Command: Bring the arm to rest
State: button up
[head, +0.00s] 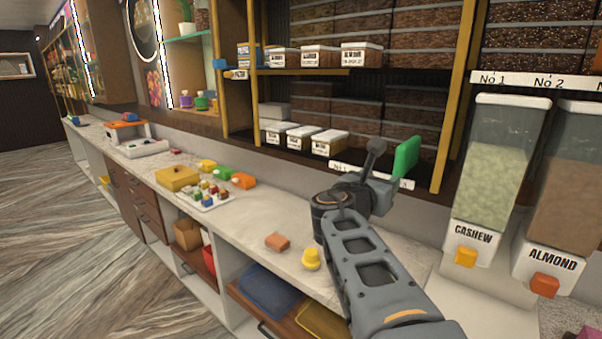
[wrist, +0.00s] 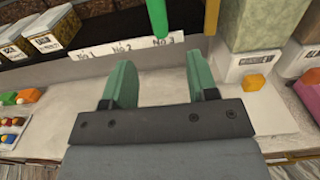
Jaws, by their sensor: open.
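My arm (head: 375,265) reaches up from the lower right of the head view, in front of the shelves. My gripper (head: 405,157) is at its far end, above the back of the counter, with a green finger showing. In the wrist view my gripper (wrist: 162,78) has its two green fingers wide apart, with nothing between them. The counter (head: 262,215) lies below it.
An orange-brown block (head: 277,242) and a yellow knobbed piece (head: 311,259) lie on the counter left of my arm. The cashew dispenser (head: 498,150) and almond dispenser (head: 570,190) stand close on the right. A white tray (head: 208,205) holds several small coloured pieces.

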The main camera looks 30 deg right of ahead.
jog(key=s+a+f+m+g+y, duration=0.1)
jog(key=a+f+m+y, duration=0.25)
jog(key=f+m, duration=0.45)
jog(key=a+f+m+g+y, duration=0.1)
jog(key=a+f+m+y, duration=0.25)
jog(key=f+m, duration=0.4)
jog(key=a+f+m+y, duration=0.3)
jog(key=a+f+y, duration=0.2)
jog(key=a, duration=0.5)
jog(key=s+a+f+m+y, duration=0.1)
jog(key=a+f+m+y, duration=0.2)
jog(key=a, duration=0.7)
notch_tip(320, 180, down, 2)
jog(key=shift+a+f+y, duration=0.1)
jog(key=shift+a+y, duration=0.05)
jog(key=shift+y, duration=0.95)
jog(key=shift+c, duration=0.5)
